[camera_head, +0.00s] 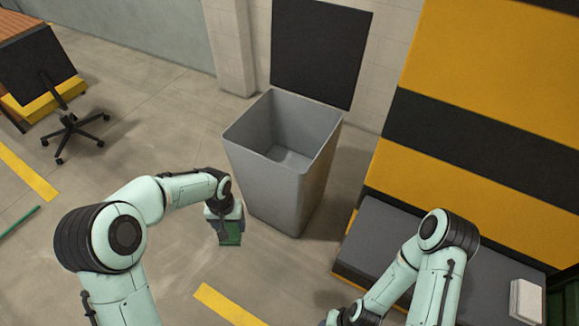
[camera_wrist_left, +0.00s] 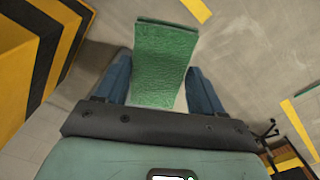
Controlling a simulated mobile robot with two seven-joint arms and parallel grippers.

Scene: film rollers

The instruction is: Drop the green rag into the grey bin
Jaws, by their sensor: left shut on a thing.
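The green rag (camera_head: 230,235) hangs from my left gripper (camera_head: 227,220), which is shut on it. In the left wrist view the rag (camera_wrist_left: 163,65) lies between the two blue-grey fingers (camera_wrist_left: 160,85). The grey bin (camera_head: 268,190) stands open and upright on the floor, and its inside looks empty. The left gripper is in front of the bin and to its left, outside the rim and apart from it. My right gripper (camera_head: 345,318) is only partly in view at the bottom edge, and its fingertips are cut off.
A yellow and black striped block (camera_head: 480,120) and a dark bench (camera_head: 390,240) with a white item (camera_head: 526,300) stand at the right. An office chair (camera_head: 70,125) is at the far left.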

